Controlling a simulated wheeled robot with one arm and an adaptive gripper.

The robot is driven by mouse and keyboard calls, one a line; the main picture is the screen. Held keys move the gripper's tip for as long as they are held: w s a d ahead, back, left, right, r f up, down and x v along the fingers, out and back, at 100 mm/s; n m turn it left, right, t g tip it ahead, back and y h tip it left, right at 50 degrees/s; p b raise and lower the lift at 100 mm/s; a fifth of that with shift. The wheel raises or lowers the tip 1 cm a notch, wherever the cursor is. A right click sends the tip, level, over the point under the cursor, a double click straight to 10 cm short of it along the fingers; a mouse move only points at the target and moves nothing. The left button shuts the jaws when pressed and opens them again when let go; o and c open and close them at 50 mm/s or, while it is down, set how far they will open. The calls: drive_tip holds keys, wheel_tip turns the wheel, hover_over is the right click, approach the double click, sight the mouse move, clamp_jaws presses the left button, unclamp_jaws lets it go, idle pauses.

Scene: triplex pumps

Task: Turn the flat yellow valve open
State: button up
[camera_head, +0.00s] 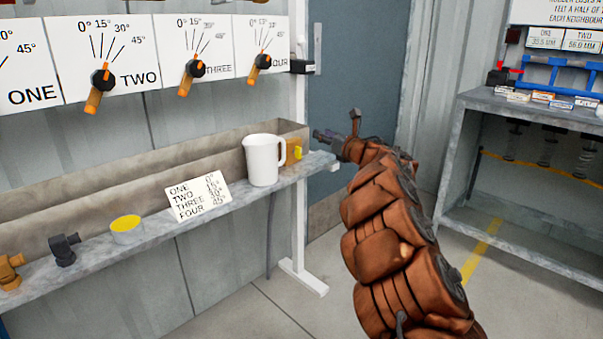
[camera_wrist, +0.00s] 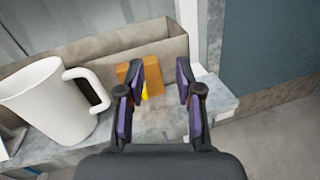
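A small yellow part (camera_head: 298,153) shows at an orange-brown block (camera_head: 291,148) at the right end of the grey shelf, just right of the white jug (camera_head: 262,160). It looks like the flat yellow valve, but its angle is hard to read. In the wrist view the yellow part (camera_wrist: 144,91) is partly hidden behind my left finger, with the orange-brown block (camera_wrist: 155,80) behind it. My gripper (camera_wrist: 160,82) is open, its purple-padded fingers spread and nothing visibly held between them. In the head view my gripper (camera_head: 333,134) is close to the right of the block.
The white jug (camera_wrist: 48,102) stands close left of my fingers. A trough wall (camera_head: 150,165) runs behind the shelf (camera_head: 150,235). A white card, a yellow-topped pot (camera_head: 126,226) and fittings lie further left. A white post (camera_head: 299,220) stands at the shelf's end.

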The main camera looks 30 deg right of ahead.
sight(298, 153)
wheel_tip(298, 153, down, 7)
drive_tip(key=a+n+y+b, duration=0.2)
drive_tip(key=n+y, duration=0.2)
drive_tip(key=shift+a+b+x, duration=0.15)
drive_tip(key=shift+x, duration=1.65)
drive_tip(key=shift+a+b+x, duration=0.15)
drive_tip(key=shift+x, duration=1.65)
drive_tip(key=shift+f, duration=0.15)
drive_tip(key=shift+c, duration=0.4)
clamp_jaws()
